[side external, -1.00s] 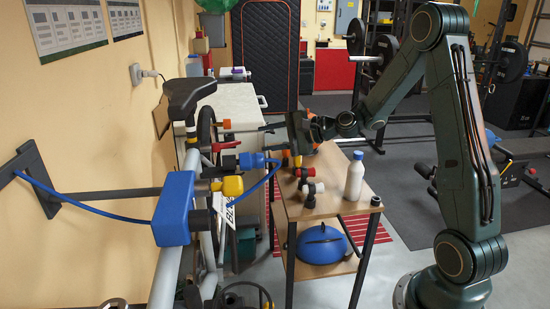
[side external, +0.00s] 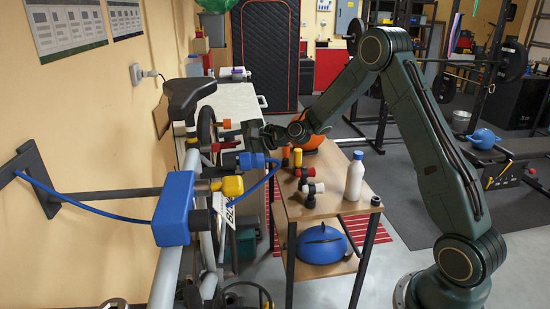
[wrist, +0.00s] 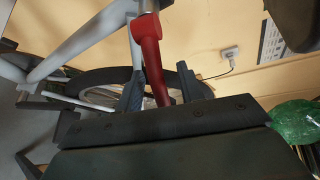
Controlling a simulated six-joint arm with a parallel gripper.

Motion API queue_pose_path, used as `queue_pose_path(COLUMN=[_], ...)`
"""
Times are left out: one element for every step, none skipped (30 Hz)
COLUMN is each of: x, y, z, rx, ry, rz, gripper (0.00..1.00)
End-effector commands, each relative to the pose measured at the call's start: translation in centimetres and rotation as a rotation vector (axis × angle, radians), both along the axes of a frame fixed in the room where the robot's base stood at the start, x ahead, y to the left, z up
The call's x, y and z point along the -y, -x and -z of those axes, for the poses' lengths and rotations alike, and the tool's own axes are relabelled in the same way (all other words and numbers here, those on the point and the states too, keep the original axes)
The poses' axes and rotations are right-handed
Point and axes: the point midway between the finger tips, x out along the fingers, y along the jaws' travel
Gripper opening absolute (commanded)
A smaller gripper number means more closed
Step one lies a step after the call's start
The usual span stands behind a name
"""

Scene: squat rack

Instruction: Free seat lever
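The red seat lever (side external: 223,146) is on the bike's frame below the black saddle (side external: 190,93), partly hidden by my gripper in the side view. In the wrist view the red lever (wrist: 152,60) runs down from a silver clamp on the grey frame. My gripper (wrist: 160,86) is open, with one dark finger on each side of the lever's lower end. Gaps show between the fingers and the lever, and the palm edge hides its tip. In the side view my gripper (side external: 245,133) is beside the bike, at the lever's right.
The blue clamp box (side external: 174,208) on a wall arm holds the bike, with a blue cable nearby. A wooden cart (side external: 325,203) with a white bottle (side external: 354,176) and several small parts stands right of the bike. A white-topped bench (side external: 235,105) is behind.

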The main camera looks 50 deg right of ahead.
Motion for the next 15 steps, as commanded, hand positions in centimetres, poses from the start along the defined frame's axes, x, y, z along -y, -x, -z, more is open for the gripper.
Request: queue_pose_path(x=[-0.15,-0.2,-0.26,-0.31,-0.34,-0.36,-0.37,-0.38,-0.37,-0.37,-0.37,-0.36,-0.36,-0.36,-0.36], y=[-0.35,-0.48,-0.65,-0.74,-0.82,-0.89,-0.93,-0.95,-0.96,-0.96,-0.96,-0.95,-0.95,-0.95,-0.94], z=[0.11,0.17,0.24,0.27,0.3,0.31,0.31,0.32,0.31,0.31,0.31,0.31,0.31,0.31,0.31], rx=[0.001,0.0,-0.001,-0.001,0.0,0.0,0.0,0.0,0.0,0.0,0.0,0.0,0.0,0.0,0.0], ry=[0.001,0.001,0.001,0.001,0.001,0.001,0.001,0.001,0.001,0.001,0.001,0.001,0.001,0.001,0.001], rz=[-0.001,0.0,-0.001,-0.001,0.0,0.0,0.0,0.0,0.0,0.0,0.0,0.0,0.0,0.0,0.0], gripper=[0.38,0.38,0.38,0.38,0.38,0.38,0.38,0.38,0.38,0.38,0.38,0.38,0.38,0.38,0.32])
